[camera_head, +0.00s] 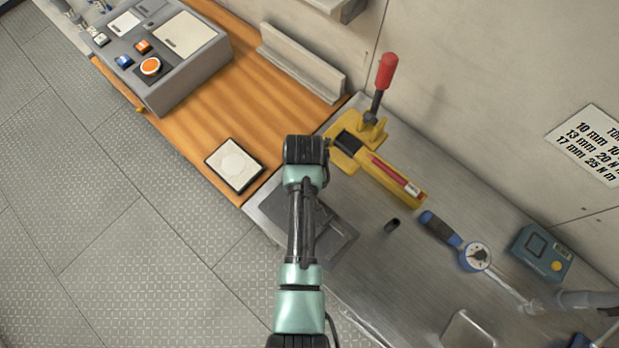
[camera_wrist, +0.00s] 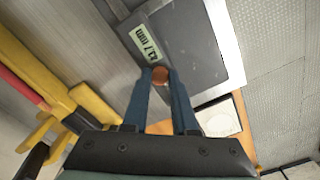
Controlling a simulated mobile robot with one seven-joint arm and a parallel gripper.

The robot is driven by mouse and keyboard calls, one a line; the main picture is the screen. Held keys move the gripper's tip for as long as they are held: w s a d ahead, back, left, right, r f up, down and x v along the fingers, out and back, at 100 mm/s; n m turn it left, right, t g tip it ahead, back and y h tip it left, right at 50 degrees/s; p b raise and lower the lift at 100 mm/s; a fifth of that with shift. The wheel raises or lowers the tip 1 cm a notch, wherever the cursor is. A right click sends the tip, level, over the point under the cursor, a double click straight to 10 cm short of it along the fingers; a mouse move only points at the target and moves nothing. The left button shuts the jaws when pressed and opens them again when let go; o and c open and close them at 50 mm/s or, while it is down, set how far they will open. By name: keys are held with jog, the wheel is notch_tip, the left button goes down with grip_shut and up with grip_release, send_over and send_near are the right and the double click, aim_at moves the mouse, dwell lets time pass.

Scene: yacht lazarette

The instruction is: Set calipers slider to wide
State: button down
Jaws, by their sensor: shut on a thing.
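A dark grey flat fixture (camera_wrist: 185,40) with a pale label (camera_wrist: 143,42) fills the top middle of the wrist view; the label's text is tilted and seems to end in "mm". A small round orange-brown knob (camera_wrist: 160,73) stands at its near edge. My gripper (camera_wrist: 160,80) has its two blue fingers closed around this knob, one on each side. I take the knob and fixture to be the calipers' slider and body, but their full shape is hidden. In the head view the dark fixture (camera_head: 335,238) shows partly behind my arm, which hides the fingers and knob.
A yellow clamp (camera_head: 395,180) with a red handle (camera_head: 387,71) stands close to the right of my arm. A white round-marked pad (camera_head: 234,165) lies on the wooden top to the left. A torque wrench (camera_head: 475,256) and blue box (camera_head: 541,254) lie farther right.

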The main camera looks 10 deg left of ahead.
jog(key=c, duration=0.7)
grip_release()
notch_tip(320, 180, up, 13)
jog(key=shift+b, duration=0.4)
